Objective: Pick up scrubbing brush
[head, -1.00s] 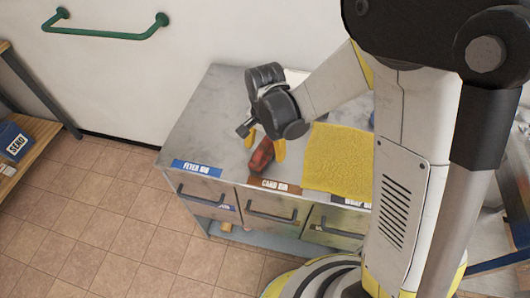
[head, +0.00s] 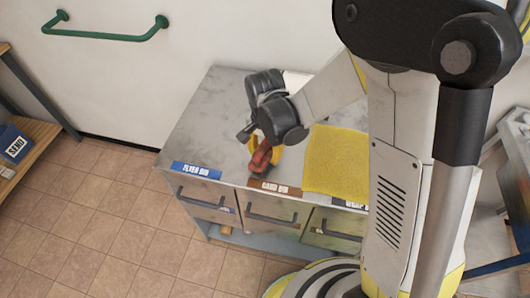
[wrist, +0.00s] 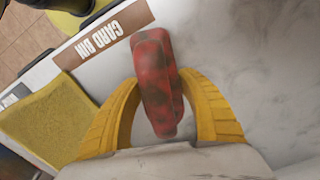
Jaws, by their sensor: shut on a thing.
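The scrubbing brush is a red, dark-smudged block (head: 260,156) on the grey counter top, just behind the card bin label. In the wrist view the brush (wrist: 157,85) lies lengthwise between the two yellow fingers, one on each side of its near end. In the wrist view my gripper (wrist: 168,112) shows both curved fingers close against the brush. I cannot tell whether the brush is clear of the counter.
A yellow cloth (head: 336,163) lies right of the brush on the counter (head: 205,125). Labels for the flyer bin (head: 196,170) and card bin (head: 274,188) run along the front edge, above drawers with dark handles. The counter's left part is clear. A green wall rail (head: 105,36) is at the back left.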

